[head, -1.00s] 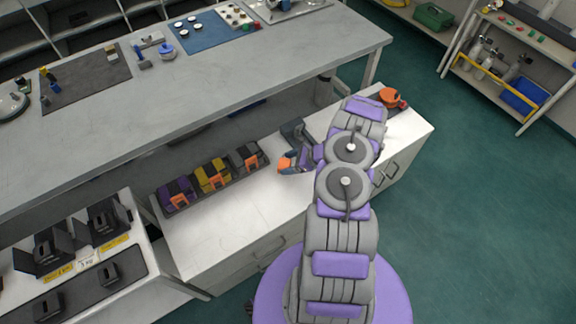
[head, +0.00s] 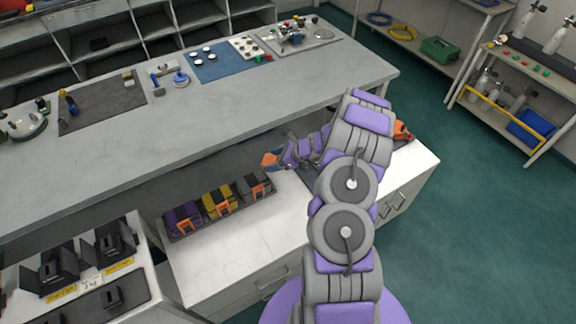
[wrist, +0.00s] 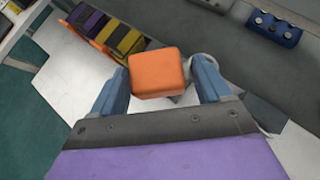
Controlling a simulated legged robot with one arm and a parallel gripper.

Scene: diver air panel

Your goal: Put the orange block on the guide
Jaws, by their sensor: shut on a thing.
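The orange block (wrist: 158,73) sits between the two blue fingers of my gripper (wrist: 162,80) in the wrist view, and the gripper is shut on it. In the head view the orange block (head: 269,160) shows at the tip of my gripper (head: 274,159). It appears just above the far edge of the white cabinet top, near the right end of a rack. The block looks held clear of the surfaces. I cannot tell which thing is the guide; dark angled holders (head: 57,270) with yellow labels stand on the white bench at the lower left.
The rack (head: 230,209) holds purple, yellow and dark blocks with orange fronts. The white cabinet top (head: 262,235) is mostly bare. The long grey bench (head: 215,115) behind carries a dark mat (head: 103,103), a blue mat (head: 222,66) and small parts. Orange gear (head: 401,131) lies right of my arm.

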